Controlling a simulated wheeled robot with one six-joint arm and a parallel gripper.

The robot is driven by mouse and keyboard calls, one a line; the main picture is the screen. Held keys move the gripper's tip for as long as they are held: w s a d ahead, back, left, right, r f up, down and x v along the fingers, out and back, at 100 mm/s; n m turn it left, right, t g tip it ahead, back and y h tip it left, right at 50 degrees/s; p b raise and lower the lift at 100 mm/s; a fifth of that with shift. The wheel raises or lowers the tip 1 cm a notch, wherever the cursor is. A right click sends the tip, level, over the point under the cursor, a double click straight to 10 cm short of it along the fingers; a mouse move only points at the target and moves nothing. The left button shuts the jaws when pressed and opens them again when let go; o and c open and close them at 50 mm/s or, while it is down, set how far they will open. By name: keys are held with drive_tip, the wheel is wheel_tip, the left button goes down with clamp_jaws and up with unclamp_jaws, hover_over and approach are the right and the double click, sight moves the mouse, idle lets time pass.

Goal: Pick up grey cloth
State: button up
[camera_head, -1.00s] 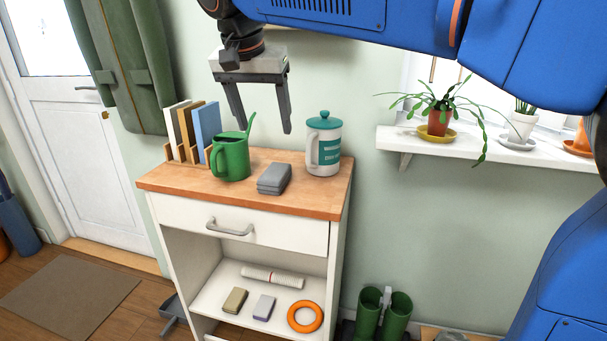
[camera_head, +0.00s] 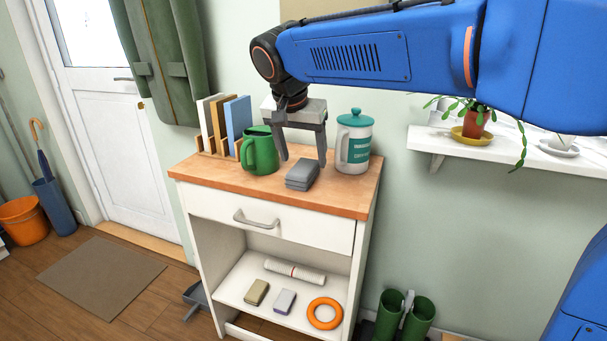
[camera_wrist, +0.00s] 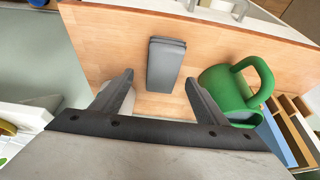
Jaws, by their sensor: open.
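The grey cloth (camera_head: 303,174) is a folded stack lying on the wooden top of a white cabinet. It also shows in the wrist view (camera_wrist: 165,64), just beyond the fingertips and roughly in line with the gap between them. My gripper (camera_head: 303,163) is open and points down over the cabinet top, close to the cloth. In the wrist view its two fingers (camera_wrist: 158,80) are spread wide with nothing between them. I cannot tell how high the fingertips are above the wood.
A green watering can (camera_head: 261,152) stands close on the left, and a white canister with a teal lid (camera_head: 354,142) on the right. Upright books (camera_head: 224,122) stand behind the can. A plant shelf (camera_head: 500,150) juts from the wall at right. The front cabinet top is clear.

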sight(303, 167)
drive_tip(key=shift+a+x, duration=0.2)
drive_tip(key=shift+x, duration=2.4)
drive_tip(key=shift+w+f, duration=0.1)
drive_tip(key=shift+c, duration=0.3)
drive_tip(key=c, duration=1.2)
wheel_tip(303, 167, up, 10)
drive_tip(key=shift+r, duration=0.15)
